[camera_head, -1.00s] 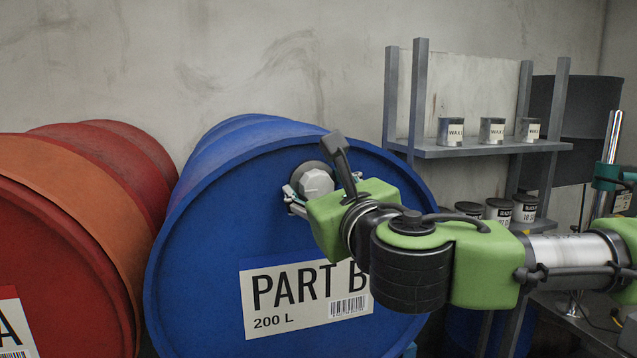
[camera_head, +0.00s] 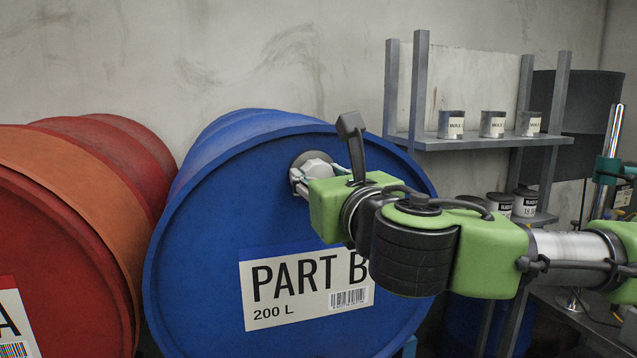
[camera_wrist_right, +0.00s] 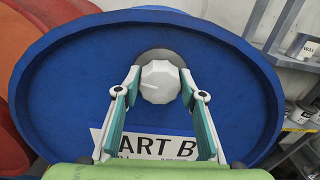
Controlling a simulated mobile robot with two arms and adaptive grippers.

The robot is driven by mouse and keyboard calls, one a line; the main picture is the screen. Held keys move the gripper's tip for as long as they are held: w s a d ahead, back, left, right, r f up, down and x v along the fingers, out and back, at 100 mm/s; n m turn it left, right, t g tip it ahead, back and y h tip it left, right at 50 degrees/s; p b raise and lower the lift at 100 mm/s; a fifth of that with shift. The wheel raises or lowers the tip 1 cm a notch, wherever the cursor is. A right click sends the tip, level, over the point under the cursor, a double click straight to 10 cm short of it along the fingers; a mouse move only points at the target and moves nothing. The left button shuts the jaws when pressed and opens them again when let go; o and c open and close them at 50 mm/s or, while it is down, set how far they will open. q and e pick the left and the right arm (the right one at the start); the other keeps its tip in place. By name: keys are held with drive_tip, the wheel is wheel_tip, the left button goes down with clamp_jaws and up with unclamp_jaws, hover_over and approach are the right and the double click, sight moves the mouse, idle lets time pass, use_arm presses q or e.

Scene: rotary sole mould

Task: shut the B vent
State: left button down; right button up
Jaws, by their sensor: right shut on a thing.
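The blue PART B drum (camera_head: 215,225) lies on its side with its round end facing me. Its vent, a pale faceted knob (camera_head: 316,168) on a dark round seat, sits high on that end. In the right wrist view the knob (camera_wrist_right: 160,82) is between the two fingers of my right gripper (camera_wrist_right: 160,84), with a small pointer mark on its face. My right gripper (camera_head: 318,178) is shut on the knob, its arm coming in from the right. Part of the knob is hidden behind the gripper in the head view. My left gripper is not in view.
A red drum (camera_head: 60,230) with an orange band lies close at the left. A grey shelf (camera_head: 470,142) with several small cans stands at the right, behind my right arm. A bare wall (camera_head: 250,50) is behind the drums.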

drive_tip(key=m+b, duration=0.2)
drive_tip(key=m, duration=0.2)
drive_tip(key=shift+f+m, duration=0.15)
drive_tip(key=shift+m, duration=0.15)
drive_tip(key=m+b, duration=0.2)
drive_tip(key=m, duration=0.1)
drive_tip(key=shift+m, duration=0.3)
drive_tip(key=m+b, duration=0.1)
drive_tip(key=m, duration=0.3)
drive_tip(key=shift+b, duration=0.3)
drive_tip(key=shift+d+m+b, duration=0.15)
drive_tip(key=shift+m+b, duration=0.3)
drive_tip(key=shift+m, duration=1.15)
drive_tip(key=o, duration=1.1)
